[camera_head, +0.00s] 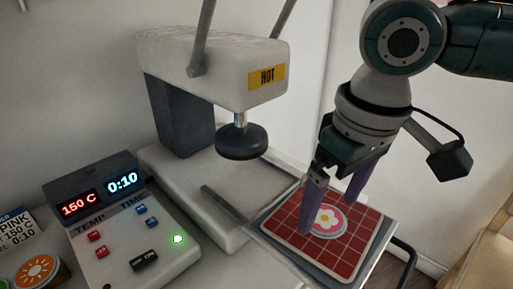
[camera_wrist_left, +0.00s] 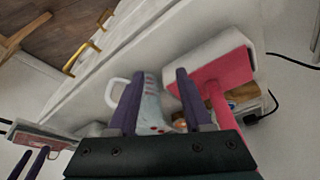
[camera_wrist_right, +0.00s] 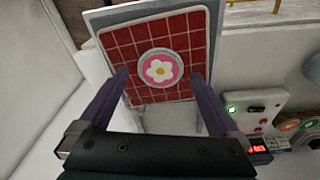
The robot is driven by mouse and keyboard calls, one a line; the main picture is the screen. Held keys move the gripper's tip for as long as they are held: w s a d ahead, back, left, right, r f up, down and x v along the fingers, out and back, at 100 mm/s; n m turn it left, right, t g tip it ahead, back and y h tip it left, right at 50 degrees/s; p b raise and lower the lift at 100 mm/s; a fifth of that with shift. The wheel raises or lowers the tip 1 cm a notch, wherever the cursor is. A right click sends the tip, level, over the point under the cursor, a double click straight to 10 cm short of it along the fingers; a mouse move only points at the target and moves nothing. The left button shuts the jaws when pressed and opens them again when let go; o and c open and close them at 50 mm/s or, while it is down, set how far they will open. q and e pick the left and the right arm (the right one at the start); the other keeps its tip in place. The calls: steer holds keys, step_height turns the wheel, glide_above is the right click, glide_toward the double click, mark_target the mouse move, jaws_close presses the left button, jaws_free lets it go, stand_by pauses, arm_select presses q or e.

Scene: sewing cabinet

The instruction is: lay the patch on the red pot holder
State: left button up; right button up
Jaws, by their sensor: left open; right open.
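The red pot holder (camera_head: 354,252) with a pale grid lies flat on the grey tray (camera_head: 286,244) to the right of the heat press. The round patch (camera_head: 326,222), pink with a white flower and a pale blue rim, lies on the pot holder. It shows near the middle of the pot holder in the right wrist view (camera_wrist_right: 160,68). My right gripper (camera_head: 329,207) is open, its purple fingers just above and on either side of the patch, holding nothing. My left gripper (camera_wrist_left: 157,92) is open and shows only in its own wrist view, away from the pot holder.
The heat press (camera_head: 213,70), marked HOT, stands left of the pot holder with its dark round pad (camera_head: 241,143) raised. A control box (camera_head: 122,222) reads 150 C and 0:10.

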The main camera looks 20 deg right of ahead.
step_height(320, 180, up, 10)
steer(key=s+p, duration=0.1)
steer(key=p, duration=0.1)
steer(key=shift+s+f, duration=0.1)
stand_by(0.4)
